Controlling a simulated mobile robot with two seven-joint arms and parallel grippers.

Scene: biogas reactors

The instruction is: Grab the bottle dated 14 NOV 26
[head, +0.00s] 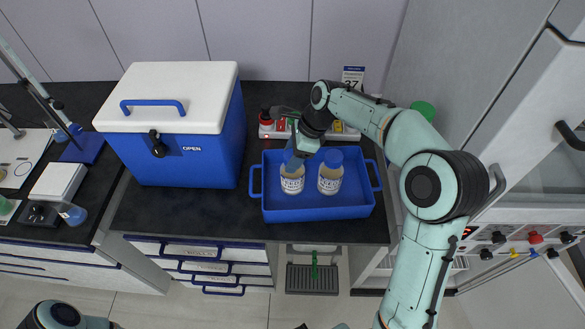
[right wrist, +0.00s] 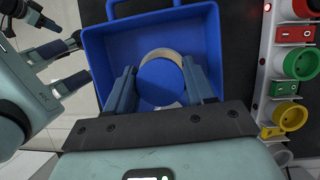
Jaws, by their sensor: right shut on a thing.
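Two bottles with blue caps, pale contents and white labels stand in a blue tray (head: 318,214) on the dark bench: a left bottle (head: 292,180) and a right bottle (head: 330,178). The large label letters seem to read FEED; any date is too small to read. My right gripper (head: 298,152) reaches down from above and is shut on the left bottle's top. In the right wrist view its fingers (right wrist: 163,88) flank the blue cap (right wrist: 160,82), and the bottle is inside the tray. The right bottle is hidden there.
A blue cooler box (head: 190,155) with a white lid stands left of the tray. Behind the tray is a strip of coloured switches and knobs (right wrist: 290,90), with a small calendar card (head: 353,77) further back. Bench remains clear at the tray's front left.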

